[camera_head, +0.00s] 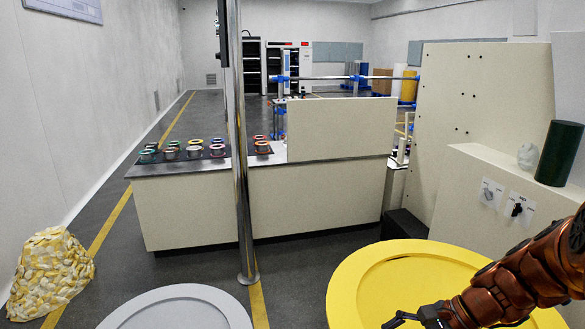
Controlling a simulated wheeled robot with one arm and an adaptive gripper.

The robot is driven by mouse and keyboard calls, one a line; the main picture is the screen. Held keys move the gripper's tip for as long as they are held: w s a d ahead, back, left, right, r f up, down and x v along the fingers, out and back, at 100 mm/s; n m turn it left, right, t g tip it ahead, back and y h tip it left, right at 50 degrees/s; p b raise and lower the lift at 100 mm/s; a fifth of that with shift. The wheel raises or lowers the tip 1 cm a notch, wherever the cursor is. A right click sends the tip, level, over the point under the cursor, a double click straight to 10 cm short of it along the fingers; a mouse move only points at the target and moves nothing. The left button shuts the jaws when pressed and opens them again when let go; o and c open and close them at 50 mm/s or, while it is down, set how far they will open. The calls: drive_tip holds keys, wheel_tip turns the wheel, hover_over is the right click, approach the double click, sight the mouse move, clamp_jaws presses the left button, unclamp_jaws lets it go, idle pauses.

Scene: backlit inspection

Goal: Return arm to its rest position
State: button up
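My copper-coloured arm (530,277) reaches in from the right edge at the lower right. It ends in my black gripper (405,319) at the bottom edge. The gripper is over the yellow round surface (345,280), seen from above. Only part of the gripper shows, and the bottom edge of the picture cuts it off. I cannot tell whether its fingers are apart. No held object is visible.
A grey round top (180,296) is at the bottom left. A steel pole (241,150) stands before a cream counter (310,200) with several coloured rings. A yellowish heap (52,270) lies at left. A cream ledge (480,190) with a dark green cylinder (559,153) is at right.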

drive_tip(key=s+a+r+n+g+h, duration=0.1)
drive_tip(key=s+a+n+g+h, duration=0.1)
drive_tip(key=s+n+h, duration=0.6)
drive_tip(key=s+n, duration=0.6)
drive_tip(key=s, duration=0.5)
drive_tip(key=shift+s+a+g, duration=0.3)
drive_tip(key=shift+s+g, duration=0.05)
drive_tip(key=shift+g, duration=0.05)
